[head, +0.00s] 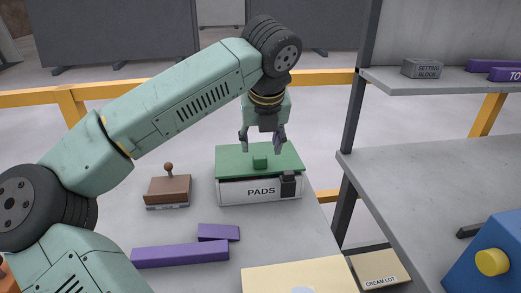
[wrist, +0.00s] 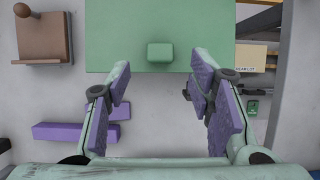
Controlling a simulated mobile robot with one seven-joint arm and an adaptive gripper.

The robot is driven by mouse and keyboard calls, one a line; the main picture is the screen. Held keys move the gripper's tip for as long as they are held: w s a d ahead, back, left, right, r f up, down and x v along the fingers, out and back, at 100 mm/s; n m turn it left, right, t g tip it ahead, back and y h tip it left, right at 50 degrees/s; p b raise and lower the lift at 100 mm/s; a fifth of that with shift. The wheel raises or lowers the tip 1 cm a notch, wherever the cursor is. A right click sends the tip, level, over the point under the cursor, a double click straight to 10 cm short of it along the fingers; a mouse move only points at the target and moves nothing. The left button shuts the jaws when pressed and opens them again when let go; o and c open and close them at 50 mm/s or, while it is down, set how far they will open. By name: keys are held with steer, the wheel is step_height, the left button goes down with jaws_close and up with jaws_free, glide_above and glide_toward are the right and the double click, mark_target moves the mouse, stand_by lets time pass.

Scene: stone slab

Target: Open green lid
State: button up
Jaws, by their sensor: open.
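The green lid (head: 230,160) lies flat and closed on a white box (head: 232,192) lettered "PADS". A small green block-shaped knob (head: 260,162) stands on the lid, and a dark latch-like piece (head: 288,184) is on the box front. My gripper (head: 264,150) is open and empty above the lid, pointing down. In the wrist view the lid (wrist: 110,45) fills the upper middle, and the knob (wrist: 160,53) shows beyond and between the fingertips of my gripper (wrist: 157,85). The fingers have purple pads. The gripper appears apart from the knob.
A brown stamp-like block (head: 167,190) with a round handle stands left of the box. Purple bars (head: 180,254) lie in front. A cream panel (head: 300,278) is at the front edge. Grey shelving (head: 420,170) rises on the right. The slab between these things is bare.

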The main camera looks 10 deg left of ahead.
mark_target(260, 157)
steer(key=p+x, duration=0.1)
steer(key=x, duration=0.4)
steer(key=shift+w+f, duration=0.15)
steer(key=shift+f, duration=0.15)
steer(key=shift+c, duration=0.4)
jaws_close()
